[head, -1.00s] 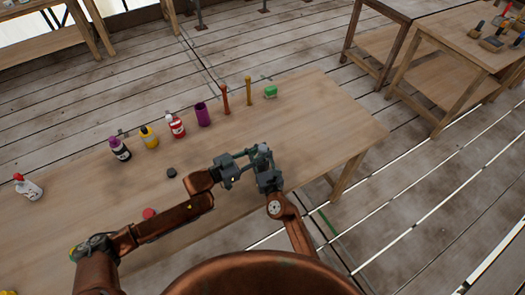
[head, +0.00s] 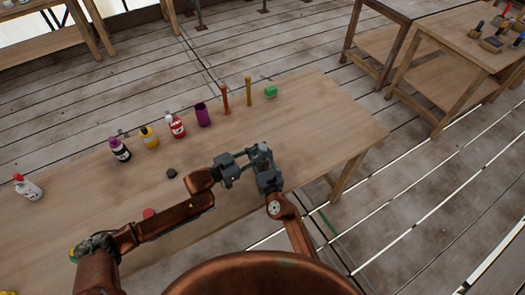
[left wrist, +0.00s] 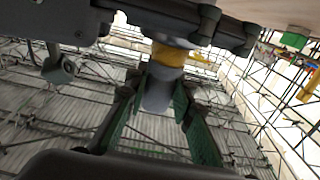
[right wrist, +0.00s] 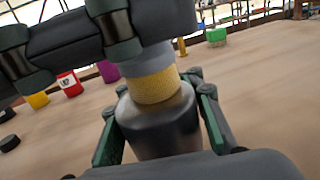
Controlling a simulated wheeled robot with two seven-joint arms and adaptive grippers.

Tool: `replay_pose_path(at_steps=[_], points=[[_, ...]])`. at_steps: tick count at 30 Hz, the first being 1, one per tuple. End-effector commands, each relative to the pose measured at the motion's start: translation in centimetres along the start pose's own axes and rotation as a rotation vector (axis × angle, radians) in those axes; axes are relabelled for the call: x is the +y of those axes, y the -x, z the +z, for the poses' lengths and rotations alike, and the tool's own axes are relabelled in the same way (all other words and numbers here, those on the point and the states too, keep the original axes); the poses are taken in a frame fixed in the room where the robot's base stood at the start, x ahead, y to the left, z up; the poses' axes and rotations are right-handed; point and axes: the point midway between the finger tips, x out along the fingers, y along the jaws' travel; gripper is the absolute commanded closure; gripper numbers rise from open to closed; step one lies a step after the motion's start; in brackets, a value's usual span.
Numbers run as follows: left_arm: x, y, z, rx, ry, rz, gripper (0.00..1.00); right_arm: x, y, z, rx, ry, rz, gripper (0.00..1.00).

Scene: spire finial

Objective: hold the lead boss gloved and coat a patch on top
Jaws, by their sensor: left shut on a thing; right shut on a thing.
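My left gripper (head: 246,164) and right gripper (head: 263,160) meet above the front of the workbench in the head view. In the right wrist view, my right gripper is shut on a dark grey metallic cylinder with a rounded shoulder (right wrist: 158,122), likely the lead boss. A rough yellow band (right wrist: 153,88) sits against its top. Beyond it, a blue-grey piece (right wrist: 147,60) leads to my left gripper. In the left wrist view, the left gripper's green pads are shut on this blue-grey piece (left wrist: 157,95), with the yellow band (left wrist: 168,55) beyond. I cannot tell whether band and cylinder are joined or only touching.
The workbench (head: 320,130) carries a row of several bottles, a purple cup (head: 202,114), two upright sticks (head: 248,90) and a green block (head: 270,91). The bench's right end is clear.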

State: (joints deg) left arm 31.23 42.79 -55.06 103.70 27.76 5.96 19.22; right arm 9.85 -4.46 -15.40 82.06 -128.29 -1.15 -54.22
Motion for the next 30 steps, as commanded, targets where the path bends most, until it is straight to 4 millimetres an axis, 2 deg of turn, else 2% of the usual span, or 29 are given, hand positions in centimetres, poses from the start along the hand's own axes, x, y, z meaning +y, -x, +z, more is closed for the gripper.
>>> replay_pose_path(at_steps=[12,30], points=[[1.6,1.0,0.3,-0.003,0.002,-0.001,1.00,0.0,0.0,0.0,0.000,0.000,0.000,1.00],[-0.3,-0.1,0.1,-0.004,0.002,-0.002,1.00,0.0,0.0,0.0,-0.001,0.000,0.000,1.00]])
